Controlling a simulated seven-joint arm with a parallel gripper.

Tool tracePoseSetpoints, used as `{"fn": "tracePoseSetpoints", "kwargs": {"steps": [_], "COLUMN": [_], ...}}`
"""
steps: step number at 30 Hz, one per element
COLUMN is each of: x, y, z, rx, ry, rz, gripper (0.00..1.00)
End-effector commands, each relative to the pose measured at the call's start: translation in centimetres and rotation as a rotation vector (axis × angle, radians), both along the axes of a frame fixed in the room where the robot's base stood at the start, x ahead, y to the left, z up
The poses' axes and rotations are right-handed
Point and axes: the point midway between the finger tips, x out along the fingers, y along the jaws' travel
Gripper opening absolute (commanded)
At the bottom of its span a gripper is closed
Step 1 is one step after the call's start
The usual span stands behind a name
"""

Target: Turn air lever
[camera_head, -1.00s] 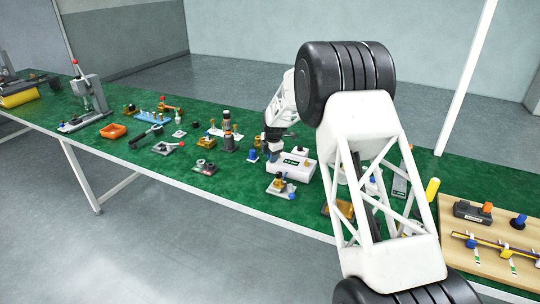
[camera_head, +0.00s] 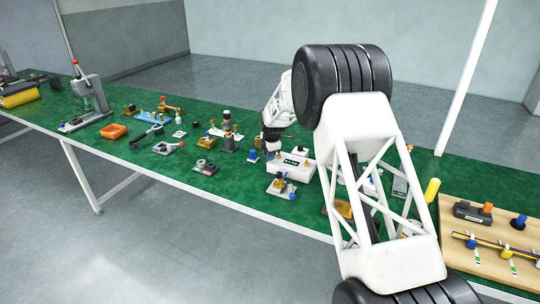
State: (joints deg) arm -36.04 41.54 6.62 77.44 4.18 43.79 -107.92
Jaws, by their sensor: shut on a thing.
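My gripper (camera_head: 271,140) is small and dark at the lower end of my white arm, at the back left of a white box (camera_head: 290,168) with a dark label. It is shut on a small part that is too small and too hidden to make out. I cannot tell for certain which part is the air lever. A small dark knob stands on top of the white box. A small blue-topped piece (camera_head: 252,155) stands just left of the gripper, apart from it.
A small stand with brass and blue parts (camera_head: 281,187) is in front of the white box. A dark grinder-like piece (camera_head: 229,143) stands to the left. A wooden board (camera_head: 460,215) lies at the right. My arm hides part of the green table (camera_head: 235,196).

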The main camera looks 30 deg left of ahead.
Motion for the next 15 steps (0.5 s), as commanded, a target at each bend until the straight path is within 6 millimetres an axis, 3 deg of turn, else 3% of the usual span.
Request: {"fn": "tracePoseSetpoints", "kwargs": {"steps": [15], "x": [1.3], "y": [1.9], "z": [-0.1], "rx": [-0.001], "ry": [-0.001], "rz": [-0.408], "gripper": [0.03]}}
